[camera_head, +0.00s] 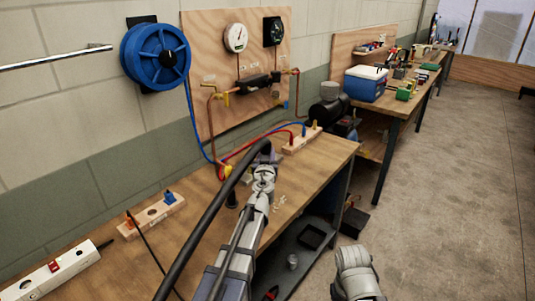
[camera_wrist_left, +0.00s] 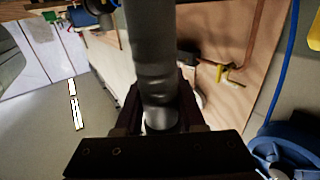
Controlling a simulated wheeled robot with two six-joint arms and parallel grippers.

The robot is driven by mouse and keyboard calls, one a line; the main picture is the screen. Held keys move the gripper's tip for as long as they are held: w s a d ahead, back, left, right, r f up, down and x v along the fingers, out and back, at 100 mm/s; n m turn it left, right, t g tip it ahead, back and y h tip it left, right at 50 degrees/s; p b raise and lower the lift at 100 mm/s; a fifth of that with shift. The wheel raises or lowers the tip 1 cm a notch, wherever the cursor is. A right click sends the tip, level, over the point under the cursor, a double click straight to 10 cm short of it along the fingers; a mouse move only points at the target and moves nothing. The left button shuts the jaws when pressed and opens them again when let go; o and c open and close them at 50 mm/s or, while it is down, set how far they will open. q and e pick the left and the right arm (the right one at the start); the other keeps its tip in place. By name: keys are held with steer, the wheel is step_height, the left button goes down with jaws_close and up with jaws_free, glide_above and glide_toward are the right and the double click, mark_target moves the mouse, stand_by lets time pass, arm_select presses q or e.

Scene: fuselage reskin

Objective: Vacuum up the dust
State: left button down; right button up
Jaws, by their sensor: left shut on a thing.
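My left gripper (camera_head: 264,172) is over the wooden workbench (camera_head: 320,160). It is shut on a grey tubular vacuum nozzle (camera_wrist_left: 152,50), which fills the middle of the left wrist view between the two dark fingers (camera_wrist_left: 160,105). A thick black hose (camera_head: 205,218) runs from the bottom edge up to the gripper. Small pale specks (camera_head: 280,201), possibly the dust, lie on the bench just right of the gripper. The nozzle's mouth is hidden in the head view. Part of my right arm (camera_head: 355,274) shows at the bottom, but its gripper is out of view.
A wooden block with fittings (camera_head: 303,139) stands at the bench's far end, another (camera_head: 152,215) at left near a white power strip (camera_head: 52,277). Red and blue hoses cross the bench's back. A blue reel (camera_head: 155,57) and gauge board (camera_head: 205,110) are on the wall. Floor at right is clear.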

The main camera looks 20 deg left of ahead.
arm_select(q)
steer(key=shift+s+d+f+b, duration=0.55)
steer(key=shift+d+f+b, duration=1)
steer(key=shift+f+b, duration=2.25)
steer(key=shift+w+d, duration=1.15)
steer(key=shift+w, duration=2.1)
step_height(320, 180, up, 8)
steer(key=p, duration=0.7)
steer(key=shift+f+p, duration=0.25)
steer(key=shift+p, duration=0.1)
step_height(320, 180, up, 2)
steer(key=shift+r+p, duration=0.15)
steer(key=shift+p, duration=1)
